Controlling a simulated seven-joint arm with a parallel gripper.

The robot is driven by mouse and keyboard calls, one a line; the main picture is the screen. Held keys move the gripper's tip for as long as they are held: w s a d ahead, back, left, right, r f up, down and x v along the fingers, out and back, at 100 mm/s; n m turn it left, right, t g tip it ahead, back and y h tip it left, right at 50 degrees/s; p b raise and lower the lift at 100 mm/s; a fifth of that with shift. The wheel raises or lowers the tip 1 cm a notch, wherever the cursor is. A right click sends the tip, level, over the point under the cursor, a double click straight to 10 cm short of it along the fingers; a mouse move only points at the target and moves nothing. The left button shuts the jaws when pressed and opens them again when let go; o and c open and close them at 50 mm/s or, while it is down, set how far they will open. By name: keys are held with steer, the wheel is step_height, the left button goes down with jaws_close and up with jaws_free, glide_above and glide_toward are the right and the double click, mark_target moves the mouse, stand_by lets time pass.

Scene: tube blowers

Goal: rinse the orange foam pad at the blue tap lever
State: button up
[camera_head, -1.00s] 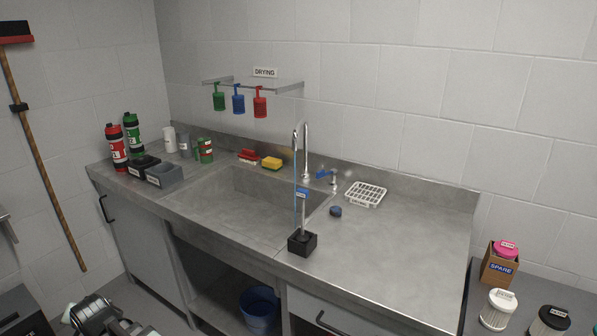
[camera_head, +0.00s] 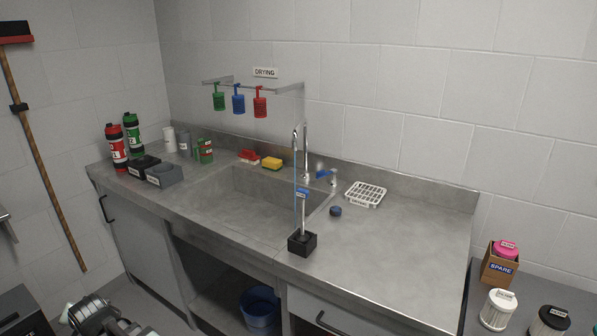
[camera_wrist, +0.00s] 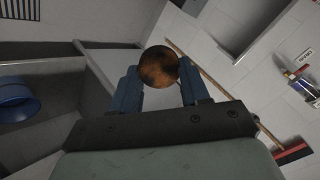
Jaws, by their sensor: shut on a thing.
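My gripper (camera_wrist: 160,85) is shut on the orange foam pad (camera_wrist: 158,66) in the wrist view. The pad is round, with dark, dirty-looking patches, and sits between the two blue-grey fingers. In the head view the pad and the fingers do not show; only a part of my arm shows at the bottom left. The blue tap lever (camera_head: 323,173) is on the counter right of the curved tap (camera_head: 306,150), behind the sink (camera_head: 245,195). A thin blue line hangs below the tap spout; I cannot tell whether it is water. My gripper is away from the tap.
A black holder (camera_head: 302,242) with an upright stick stands at the sink's front right. A white rack (camera_head: 365,194) and a dark blue round piece (camera_head: 335,211) lie on the counter. Bottles (camera_head: 117,148) and grey blocks (camera_head: 165,174) stand at left.

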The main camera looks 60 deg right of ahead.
stand_by(0.6)
steer(key=s+a+r, duration=0.3)
steer(key=a+r, duration=0.1)
stand_by(0.6)
steer(key=shift+w, duration=0.1)
stand_by(0.9)
